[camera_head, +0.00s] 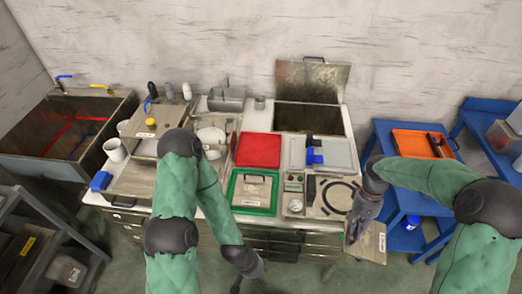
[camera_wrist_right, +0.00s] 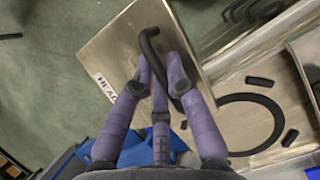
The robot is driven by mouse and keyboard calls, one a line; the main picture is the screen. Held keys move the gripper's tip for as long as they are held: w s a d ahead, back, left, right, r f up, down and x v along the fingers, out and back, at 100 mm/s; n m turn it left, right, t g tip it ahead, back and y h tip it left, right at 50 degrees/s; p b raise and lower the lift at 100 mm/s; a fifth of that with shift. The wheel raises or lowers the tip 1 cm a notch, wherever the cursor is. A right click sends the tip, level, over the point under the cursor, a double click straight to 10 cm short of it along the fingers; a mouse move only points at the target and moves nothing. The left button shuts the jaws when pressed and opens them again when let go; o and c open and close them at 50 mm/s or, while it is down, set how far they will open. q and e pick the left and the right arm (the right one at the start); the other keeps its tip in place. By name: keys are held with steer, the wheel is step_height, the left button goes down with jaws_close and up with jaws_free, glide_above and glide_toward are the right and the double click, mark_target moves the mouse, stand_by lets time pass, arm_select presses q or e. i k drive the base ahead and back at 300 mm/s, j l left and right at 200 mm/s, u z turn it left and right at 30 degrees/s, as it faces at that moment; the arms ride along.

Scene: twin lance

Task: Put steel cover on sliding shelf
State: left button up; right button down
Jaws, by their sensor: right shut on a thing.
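A square steel plate with a dark curved handle and a white label (camera_head: 372,246), which I take for the steel cover, is at the counter's front right corner. In the right wrist view the steel cover (camera_wrist_right: 110,60) fills the upper middle. My right gripper (camera_head: 353,232) is shut on its handle; the purple fingers (camera_wrist_right: 163,85) are around the dark bar. The cover overhangs the floor; whether anything supports it is hidden. My left gripper (camera_head: 249,284) hangs low before the drawers, its fingers too small to read. I cannot pick out the sliding shelf with certainty.
The counter holds a red tray (camera_head: 258,150), a green-rimmed tray (camera_head: 253,208) with a labelled steel lid, and a dark ring (camera_head: 338,198) on a steel panel. Behind is an open bin with a raised lid (camera_head: 312,82). A blue table (camera_head: 402,202) stands close on the right.

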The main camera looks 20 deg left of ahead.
mark_target(141, 178)
steer(key=k+j+z, duration=0.1)
steer(key=z, duration=0.4)
steer(key=k+j+z, duration=0.1)
steer(key=z, duration=0.4)
steer(key=k+u, duration=0.3)
steer(key=u, duration=0.4)
steer(key=k+j+u, duration=0.1)
steer(key=u, duration=0.35)
steer(key=j+u, duration=0.1)
steer(key=u, duration=0.3)
steer(key=j+u, duration=0.1)
steer(key=u, duration=0.35)
steer(key=k, duration=0.05)
